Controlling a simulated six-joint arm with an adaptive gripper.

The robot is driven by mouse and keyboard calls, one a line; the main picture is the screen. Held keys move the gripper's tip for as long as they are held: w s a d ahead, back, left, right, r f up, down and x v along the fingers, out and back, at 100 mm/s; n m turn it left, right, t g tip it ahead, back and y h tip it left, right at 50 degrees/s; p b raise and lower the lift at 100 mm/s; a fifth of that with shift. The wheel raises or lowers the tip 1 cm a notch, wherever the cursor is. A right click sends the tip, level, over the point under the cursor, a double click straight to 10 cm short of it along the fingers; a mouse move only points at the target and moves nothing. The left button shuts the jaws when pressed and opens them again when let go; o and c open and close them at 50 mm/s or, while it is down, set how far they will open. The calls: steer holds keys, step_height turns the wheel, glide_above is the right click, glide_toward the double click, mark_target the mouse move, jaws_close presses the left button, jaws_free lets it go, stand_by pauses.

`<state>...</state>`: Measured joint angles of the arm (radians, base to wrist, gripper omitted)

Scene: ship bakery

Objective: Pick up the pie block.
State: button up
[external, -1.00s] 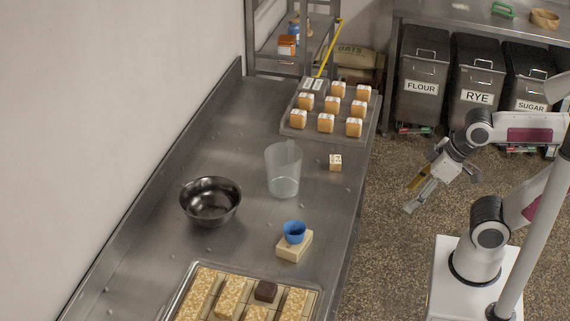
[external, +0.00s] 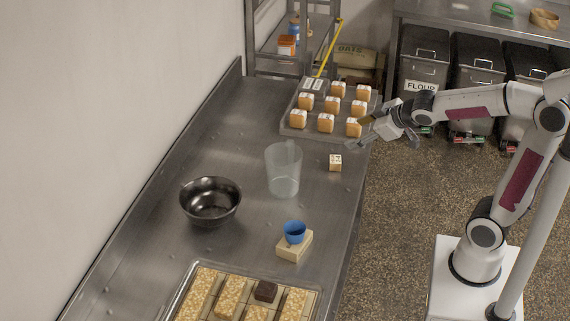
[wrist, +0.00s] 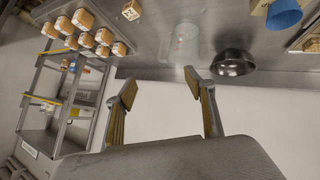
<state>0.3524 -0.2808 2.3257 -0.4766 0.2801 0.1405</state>
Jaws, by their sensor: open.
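A small pale block with dark marks on its faces, which I take to be the pie block (external: 335,162), sits alone on the steel counter near its right edge. Its lettering is too small to read. It also shows at the top of the wrist view (wrist: 131,10). My gripper (external: 361,133) is open and empty, above the right edge of the counter beside the tray of blocks. In the external view it is up and to the right of the lone block, apart from it. In the wrist view my open fingers (wrist: 163,86) have nothing between them.
A tray (external: 287,128) of several orange-brown blocks lies behind the lone block. A clear jug (external: 283,173) and a dark bowl (external: 210,203) stand to its left. A blue cup (external: 294,232) sits on a pale block (external: 291,249) nearer the front. Counter around the lone block is bare.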

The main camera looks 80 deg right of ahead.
steer(key=w+d+f+n+t, duration=0.1)
steer(key=w+d+f, duration=0.1)
steer(key=w+d, duration=0.65)
steer(key=n+t+y, duration=0.2)
steer(key=t+y, duration=0.1)
steer(key=y, duration=0.1)
glide_above(338, 158)
step_height(338, 158, down, 13)
steer(key=s+f+y, duration=0.1)
steer(key=f, duration=0.1)
steer(key=s+f+y, duration=0.1)
steer(key=s+f, duration=0.1)
steer(key=f, duration=0.1)
steer(key=s+d+f+y, duration=0.1)
steer(key=f, duration=0.2)
steer(key=shift+s+f+t, duration=0.15)
steer(key=shift+s+t, duration=0.25)
steer(key=shift+s+f+n+y, duration=0.25)
steer(key=shift+s+n+y, duration=0.05)
steer(key=shift+y, duration=0.1)
steer(key=shift+x, duration=1.3)
steer(key=shift+w+a, duration=0.1)
steer(key=shift+w, duration=0.05)
